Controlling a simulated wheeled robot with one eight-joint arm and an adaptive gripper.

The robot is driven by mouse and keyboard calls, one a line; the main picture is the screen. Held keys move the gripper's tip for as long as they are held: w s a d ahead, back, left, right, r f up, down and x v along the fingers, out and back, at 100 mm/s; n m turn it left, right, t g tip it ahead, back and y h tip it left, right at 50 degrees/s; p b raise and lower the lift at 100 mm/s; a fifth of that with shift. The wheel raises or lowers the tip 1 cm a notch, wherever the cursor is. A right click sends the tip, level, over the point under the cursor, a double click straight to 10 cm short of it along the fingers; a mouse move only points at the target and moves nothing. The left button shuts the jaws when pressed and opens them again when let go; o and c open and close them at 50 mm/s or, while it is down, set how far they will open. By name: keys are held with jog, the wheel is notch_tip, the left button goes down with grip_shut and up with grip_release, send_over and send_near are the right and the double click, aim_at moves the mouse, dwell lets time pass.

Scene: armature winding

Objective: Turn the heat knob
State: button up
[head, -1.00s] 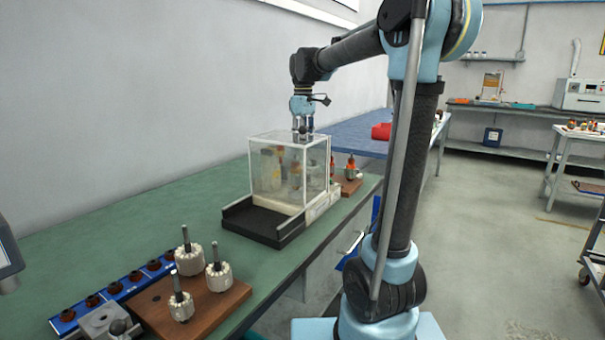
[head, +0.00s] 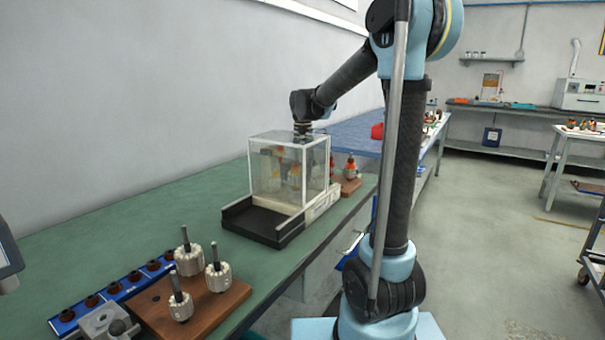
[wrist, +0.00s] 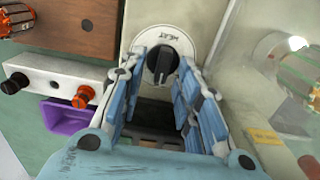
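The heat knob (wrist: 161,62) is a black knob on a round white dial marked HEAT, at the top centre of the wrist view. My gripper (wrist: 162,72) is open, with its blue-padded fingers to the left and right of the lower part of the knob. I cannot tell whether the fingers touch it. In the head view the gripper and the knob are hidden behind the clear-walled machine (head: 262,178), with my wrist low behind its top.
In the wrist view, a white box with terminals (wrist: 50,86), a purple part (wrist: 68,117) and a brown board (wrist: 75,22) lie left of the gripper. A wound armature (wrist: 301,72) is at the right. Armatures on a wooden board (head: 228,296) stand nearer on the green bench.

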jog(key=shift+c, duration=0.6)
grip_shut()
jog(key=shift+m, duration=0.3)
jog(key=m, duration=0.2)
jog(key=shift+w+d+m, duration=0.1)
jog(key=shift+w+m, duration=0.05)
jog(key=shift+m, duration=0.15)
jog(key=shift+w+d+m, duration=0.1)
jog(key=shift+m, duration=1.7)
